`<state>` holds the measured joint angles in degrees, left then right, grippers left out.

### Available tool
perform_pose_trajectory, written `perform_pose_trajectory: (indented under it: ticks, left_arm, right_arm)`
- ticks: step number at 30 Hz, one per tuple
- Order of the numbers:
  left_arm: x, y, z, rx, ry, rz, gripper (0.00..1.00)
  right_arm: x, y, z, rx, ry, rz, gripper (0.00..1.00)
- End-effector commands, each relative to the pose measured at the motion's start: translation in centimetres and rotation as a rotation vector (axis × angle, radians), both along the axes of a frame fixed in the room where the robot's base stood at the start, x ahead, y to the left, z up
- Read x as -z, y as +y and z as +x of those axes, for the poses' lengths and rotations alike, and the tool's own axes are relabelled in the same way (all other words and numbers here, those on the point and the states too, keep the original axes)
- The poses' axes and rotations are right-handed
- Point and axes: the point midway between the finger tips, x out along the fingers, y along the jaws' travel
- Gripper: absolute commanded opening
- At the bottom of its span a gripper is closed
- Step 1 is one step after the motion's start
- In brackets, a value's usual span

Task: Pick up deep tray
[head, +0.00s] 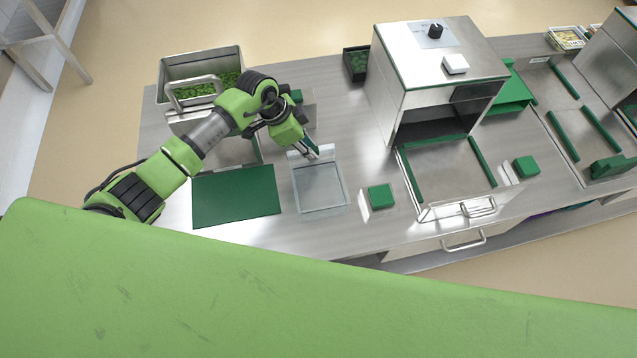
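A shallow, clear-looking square tray or plate (321,188) lies on the steel counter, right of a green board. I cannot tell whether it is the deep tray. My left gripper (313,150) points down at its far edge, beside a small silver upright piece (325,153). The fingertips are small and partly hidden, so I cannot tell whether they are open or hold anything. A black tray (349,66) with green contents stands farther back, apart from the gripper. My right gripper is out of view.
A steel bin of green food (167,70) stands at the back left. The green board (235,196) lies in front. The sealer (440,65) stands right, with a green-railed plate (448,172) before it. A green block (381,196) sits between.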

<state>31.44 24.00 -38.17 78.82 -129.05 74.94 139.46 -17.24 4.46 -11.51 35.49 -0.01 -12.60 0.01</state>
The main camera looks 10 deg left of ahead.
Motion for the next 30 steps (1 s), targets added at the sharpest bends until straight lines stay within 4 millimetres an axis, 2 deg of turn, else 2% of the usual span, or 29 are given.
perform_pose_trajectory:
  ticks: [28,30]
  left_arm:
    - [0.53,0.01,-0.04,0.0,0.001,0.0,0.21]
    - [0.51,0.0,-0.03,0.0,0.001,0.0,0.03]
  right_arm:
    - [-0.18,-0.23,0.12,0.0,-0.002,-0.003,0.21]
    - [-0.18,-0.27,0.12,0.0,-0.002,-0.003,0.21]
